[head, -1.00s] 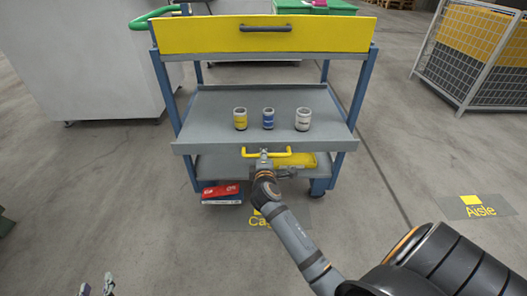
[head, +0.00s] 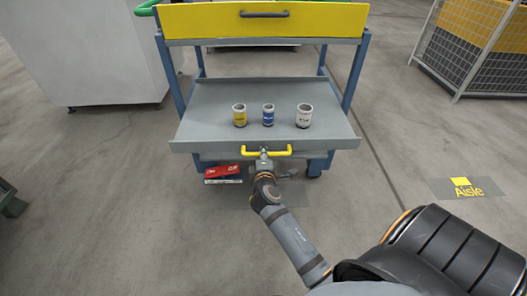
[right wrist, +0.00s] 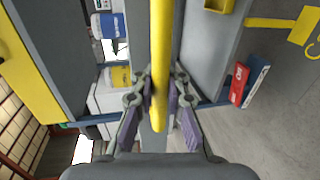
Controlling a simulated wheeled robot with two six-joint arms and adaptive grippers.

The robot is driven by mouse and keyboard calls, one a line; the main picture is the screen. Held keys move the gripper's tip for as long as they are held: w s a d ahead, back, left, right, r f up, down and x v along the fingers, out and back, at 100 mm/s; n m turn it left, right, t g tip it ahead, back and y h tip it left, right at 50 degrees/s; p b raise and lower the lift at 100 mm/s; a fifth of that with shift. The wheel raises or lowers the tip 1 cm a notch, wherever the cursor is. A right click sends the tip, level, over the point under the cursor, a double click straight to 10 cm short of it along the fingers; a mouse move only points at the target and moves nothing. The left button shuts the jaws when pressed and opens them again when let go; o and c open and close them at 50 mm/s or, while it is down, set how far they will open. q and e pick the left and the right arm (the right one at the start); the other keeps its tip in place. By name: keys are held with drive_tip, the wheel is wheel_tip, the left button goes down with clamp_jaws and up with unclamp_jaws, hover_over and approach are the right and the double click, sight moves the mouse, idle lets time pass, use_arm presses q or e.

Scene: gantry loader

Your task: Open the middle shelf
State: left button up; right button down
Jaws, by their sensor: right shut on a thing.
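The middle shelf (head: 215,118) is a grey tray on a blue-framed trolley. It sticks out toward me, past the front posts. Its yellow bar handle (head: 282,152) is on the front edge. My right gripper (head: 264,157) is shut on this handle. In the right wrist view the yellow handle (right wrist: 161,50) runs between the fingers of my right gripper (right wrist: 159,92). Three cups stand upright on the shelf: yellow (head: 239,117), blue (head: 268,117) and white (head: 304,118). My left gripper is not in view.
Above the shelf is a yellow drawer front (head: 215,22) with a dark handle. A red box (head: 222,171) lies low under the shelf's left side. A mesh cage (head: 465,55) stands at the right and a pale cabinet (head: 95,60) at the left. The floor in front is clear.

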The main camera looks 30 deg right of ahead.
drive_tip(key=shift+r, duration=0.1)
drive_tip(key=c, duration=1.4)
unclamp_jaws()
drive_tip(key=shift+o, duration=0.2)
